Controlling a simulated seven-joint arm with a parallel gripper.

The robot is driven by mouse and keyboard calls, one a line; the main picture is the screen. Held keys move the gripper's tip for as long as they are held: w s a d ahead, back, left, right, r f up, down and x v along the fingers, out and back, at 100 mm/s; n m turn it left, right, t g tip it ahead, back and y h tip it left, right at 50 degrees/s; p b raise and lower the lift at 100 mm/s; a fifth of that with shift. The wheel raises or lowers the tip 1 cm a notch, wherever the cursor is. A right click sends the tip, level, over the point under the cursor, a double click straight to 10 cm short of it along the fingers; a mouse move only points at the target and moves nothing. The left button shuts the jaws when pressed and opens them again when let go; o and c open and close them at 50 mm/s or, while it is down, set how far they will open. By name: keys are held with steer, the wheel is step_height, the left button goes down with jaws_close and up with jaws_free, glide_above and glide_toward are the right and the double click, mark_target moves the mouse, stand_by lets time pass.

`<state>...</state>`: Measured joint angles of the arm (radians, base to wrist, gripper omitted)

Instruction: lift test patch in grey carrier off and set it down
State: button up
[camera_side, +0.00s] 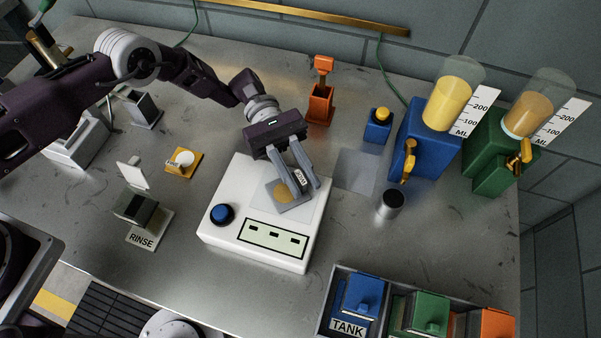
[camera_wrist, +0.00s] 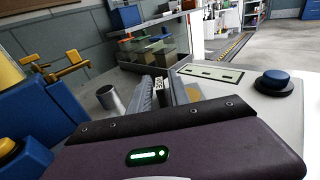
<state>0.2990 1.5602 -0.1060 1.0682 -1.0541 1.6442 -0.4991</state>
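The test patch is a round tan disc (camera_side: 282,190) in a flat grey carrier (camera_side: 293,207). The carrier is at the pale plate on top of a white instrument; I cannot tell whether it touches the plate. My gripper (camera_side: 306,188) points down over the carrier. Its two grey fingers stand on either side of a small block with a printed label (camera_side: 298,177). The label also shows between the fingers in the wrist view (camera_wrist: 159,86). Any gap between fingers and block is too small to tell. The fingers partly hide the carrier.
The white instrument (camera_side: 225,240) has a blue button (camera_side: 222,214) and a display (camera_side: 273,238). A clear square plate (camera_side: 357,168) lies right of it, near a metal cup (camera_side: 390,205). Blue and green dispensers stand back right. A tank bin (camera_side: 325,320) is at front right; a RINSE station (camera_side: 142,240) is left.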

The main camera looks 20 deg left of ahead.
steer(key=shift+o, duration=0.6)
steer(key=v, duration=0.6)
steer(key=shift+w+a, duration=0.4)
